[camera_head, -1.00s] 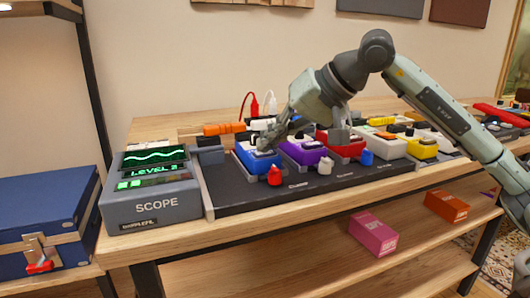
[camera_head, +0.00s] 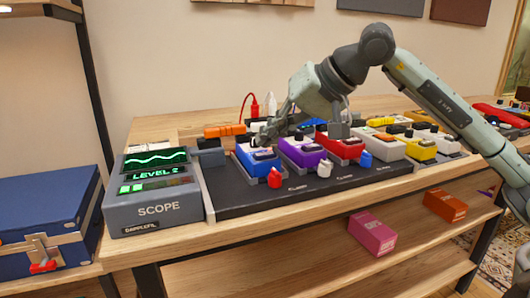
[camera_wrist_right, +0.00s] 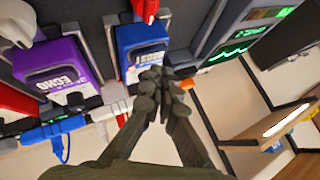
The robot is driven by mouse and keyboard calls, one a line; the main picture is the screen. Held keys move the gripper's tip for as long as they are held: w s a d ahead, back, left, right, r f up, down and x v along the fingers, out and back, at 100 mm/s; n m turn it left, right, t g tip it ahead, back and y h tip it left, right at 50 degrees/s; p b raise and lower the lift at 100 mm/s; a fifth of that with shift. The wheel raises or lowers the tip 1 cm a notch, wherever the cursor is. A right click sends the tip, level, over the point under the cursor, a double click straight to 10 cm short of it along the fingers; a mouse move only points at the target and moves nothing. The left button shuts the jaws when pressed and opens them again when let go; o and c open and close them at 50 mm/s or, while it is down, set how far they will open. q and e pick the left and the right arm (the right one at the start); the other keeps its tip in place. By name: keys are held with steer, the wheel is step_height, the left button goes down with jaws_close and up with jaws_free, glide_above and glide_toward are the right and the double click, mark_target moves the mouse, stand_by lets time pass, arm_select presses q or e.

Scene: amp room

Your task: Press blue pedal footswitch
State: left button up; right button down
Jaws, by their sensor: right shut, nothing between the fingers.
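The blue pedal (camera_head: 256,160) sits at the left end of the dark pedalboard, beside the scope, with a red knob-like plug at its front. It also shows in the right wrist view (camera_wrist_right: 138,40). My right gripper (camera_head: 260,139) is shut and empty, over the rear part of the blue pedal in the head view. In the right wrist view the closed fingertips (camera_wrist_right: 157,77) overlap the pedal's lower edge. I cannot tell whether they touch it. My left gripper is not in view.
The scope (camera_head: 155,205) stands left of the pedalboard (camera_head: 270,195). A purple pedal (camera_head: 302,152) and a red pedal (camera_head: 345,150) sit right of the blue one. Red and white cables rise behind. Pink (camera_head: 372,232) and orange (camera_head: 445,205) boxes lie on the lower shelf.

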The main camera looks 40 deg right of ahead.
mark_target(269, 155)
steer(key=shift+r+p, duration=2.3)
steer(key=shift+r, duration=0.3)
steer(key=shift+f, duration=0.1)
